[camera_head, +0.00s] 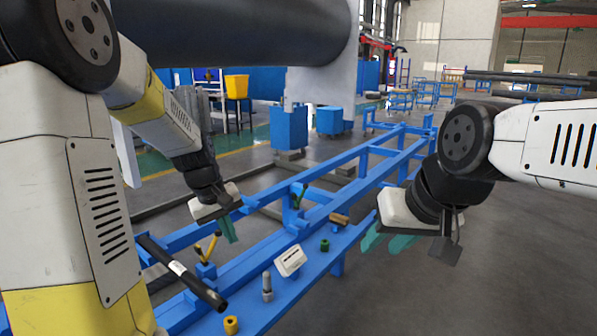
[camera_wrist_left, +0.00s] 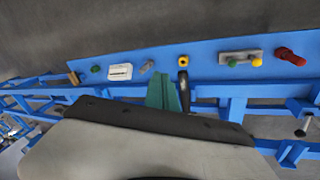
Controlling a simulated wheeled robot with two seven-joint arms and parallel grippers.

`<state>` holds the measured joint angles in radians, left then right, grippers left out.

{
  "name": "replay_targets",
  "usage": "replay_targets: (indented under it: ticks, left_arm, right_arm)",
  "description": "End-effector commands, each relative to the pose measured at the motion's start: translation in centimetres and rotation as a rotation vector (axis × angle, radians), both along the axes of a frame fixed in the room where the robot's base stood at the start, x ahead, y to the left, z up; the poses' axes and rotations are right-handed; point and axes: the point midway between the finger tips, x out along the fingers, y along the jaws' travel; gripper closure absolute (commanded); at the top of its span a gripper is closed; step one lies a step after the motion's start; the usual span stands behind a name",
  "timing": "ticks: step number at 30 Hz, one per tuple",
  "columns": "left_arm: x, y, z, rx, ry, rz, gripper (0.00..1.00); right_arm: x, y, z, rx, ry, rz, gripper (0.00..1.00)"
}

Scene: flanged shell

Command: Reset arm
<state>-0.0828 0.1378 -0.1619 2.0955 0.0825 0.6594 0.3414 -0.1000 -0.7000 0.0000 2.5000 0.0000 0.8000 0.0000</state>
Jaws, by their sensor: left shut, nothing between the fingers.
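My left gripper (camera_head: 229,231) hangs above the blue frame, left of the shelf with the small parts. Its teal fingers are together and empty; they also show together in the left wrist view (camera_wrist_left: 162,92). My right gripper (camera_head: 387,242) is at the right, beside the outer edge of the blue shelf. Its two teal fingers look apart, and I see nothing between them.
The blue shelf (camera_head: 310,274) holds a white box (camera_head: 290,261), a grey bolt-like part (camera_head: 267,287), a green part (camera_head: 325,245), a brown block (camera_head: 339,219) and a yellow ring (camera_head: 231,325). A black tube (camera_head: 180,270) lies left. Grey floor is clear at right.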

Motion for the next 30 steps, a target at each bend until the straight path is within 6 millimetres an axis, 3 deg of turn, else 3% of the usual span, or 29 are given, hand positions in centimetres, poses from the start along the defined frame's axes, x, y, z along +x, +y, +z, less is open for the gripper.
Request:
replay_targets:
  ticks: [1, 6, 11, 15, 21, 30]
  left_arm:
    - [-1.6, -0.4, 2.2, 0.0, -0.039, -0.04, 1.0]
    - [-7.2, -1.6, 7.2, 0.025, -0.147, -0.183, 1.0]
    - [-12.7, -2.4, 10.2, 0.075, -0.248, -0.313, 1.0]
    - [-16.8, -2.8, 11.3, 0.124, -0.319, -0.404, 1.0]
    - [-19.8, -3.0, 11.6, 0.173, -0.371, -0.473, 1.0]
    - [-20.2, -3.0, 11.6, 0.181, -0.377, -0.484, 1.0]
  right_arm:
    - [0.0, 0.0, 0.0, 0.0, 0.0, 0.0, 0.64]
    - [0.0, 0.0, 0.0, 0.0, 0.0, 0.0, 0.64]
    - [0.0, 0.0, 0.0, 0.0, 0.0, 0.0, 0.64]
    - [0.0, 0.0, 0.0, 0.0, 0.0, 0.0, 0.64]
    - [0.0, 0.0, 0.0, 0.0, 0.0, 0.0, 0.64]
    - [0.0, 0.0, 0.0, 0.0, 0.0, 0.0, 0.64]
